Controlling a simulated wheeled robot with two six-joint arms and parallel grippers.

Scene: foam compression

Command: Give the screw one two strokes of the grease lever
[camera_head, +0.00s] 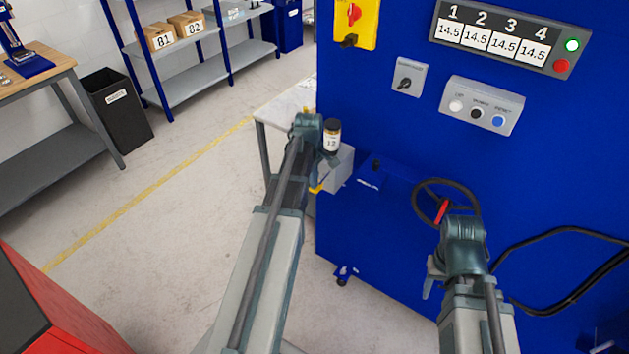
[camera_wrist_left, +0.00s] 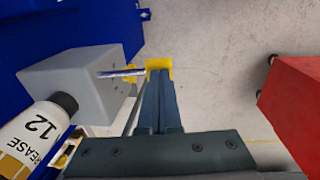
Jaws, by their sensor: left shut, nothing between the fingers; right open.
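The grease unit is a grey box (camera_head: 340,167) on the left side of the blue machine, with a grease bottle (camera_head: 331,138) labelled 12 on top. In the left wrist view, a thin metal lever (camera_wrist_left: 120,73) sticks out of the grey box (camera_wrist_left: 70,80) and ends in a yellow grip (camera_wrist_left: 158,64). My left gripper (camera_wrist_left: 158,76) is shut and empty, its fingertips at the yellow grip; whether they touch it I cannot tell. My right gripper (camera_head: 432,278) is open near the handwheel (camera_head: 446,205), its fingers mostly hidden. I cannot make out screw one.
The machine's panel (camera_head: 503,35) shows 14.5 under each number 1 to 4, with a green light lit. Buttons (camera_head: 480,108) sit below it. A pale table (camera_head: 285,110) stands behind the left arm. A red cabinet (camera_head: 60,320) is at lower left. The floor between is clear.

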